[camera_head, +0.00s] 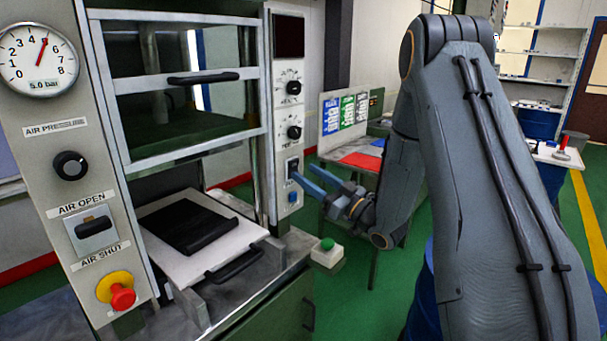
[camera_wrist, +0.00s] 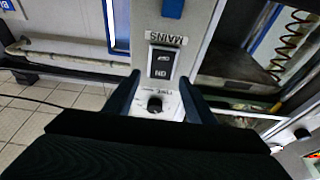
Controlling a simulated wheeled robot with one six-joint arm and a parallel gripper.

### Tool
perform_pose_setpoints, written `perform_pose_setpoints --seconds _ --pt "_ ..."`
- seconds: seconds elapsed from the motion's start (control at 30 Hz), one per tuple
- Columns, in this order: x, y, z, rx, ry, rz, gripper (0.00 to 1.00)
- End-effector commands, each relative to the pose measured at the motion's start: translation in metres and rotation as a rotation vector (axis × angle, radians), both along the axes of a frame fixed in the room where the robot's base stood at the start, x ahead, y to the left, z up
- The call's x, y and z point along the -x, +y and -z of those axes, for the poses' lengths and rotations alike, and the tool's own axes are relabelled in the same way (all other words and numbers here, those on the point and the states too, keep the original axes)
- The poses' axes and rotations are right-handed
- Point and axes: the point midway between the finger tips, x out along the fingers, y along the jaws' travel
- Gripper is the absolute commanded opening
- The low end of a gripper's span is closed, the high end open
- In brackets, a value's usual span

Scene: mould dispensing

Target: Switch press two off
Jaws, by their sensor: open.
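The press (camera_head: 270,120) fills the left of the head view. Its right-hand control panel carries a black rocker switch (camera_head: 292,168). In the wrist view the switch (camera_wrist: 161,62) sits by a MAINS label (camera_wrist: 166,40), and its face is marked ON; I cannot tell which side is pressed in. No press number is readable. My gripper (camera_head: 302,172) is open and empty, with its blue fingers pointing at the panel close to the switch. In the wrist view its fingers (camera_wrist: 160,84) stand either side of the switch and a knob. Contact is not visible.
Two black knobs (camera_head: 294,132) sit above the switch and a blue button (camera_head: 293,197) below it. A green button box (camera_head: 327,251) stands at the press's lower right. A mould plate (camera_head: 190,225) lies in the press. A table with coloured sheets (camera_head: 363,160) stands behind my gripper.

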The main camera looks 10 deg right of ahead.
Motion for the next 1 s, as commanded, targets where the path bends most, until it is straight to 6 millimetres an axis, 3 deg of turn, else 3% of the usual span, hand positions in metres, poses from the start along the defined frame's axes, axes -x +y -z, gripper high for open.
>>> perform_pose_setpoints --seconds 0.2,0.4,0.83,1.0 --pt "0.025 -0.021 0.011 0.0 0.0 0.004 0.5" --pt "0.034 -0.027 0.014 -0.001 0.001 0.003 0.5" --pt "0.034 -0.026 0.014 0.004 0.004 0.004 0.5" --pt "0.021 -0.02 0.021 0.077 0.082 0.062 0.5"
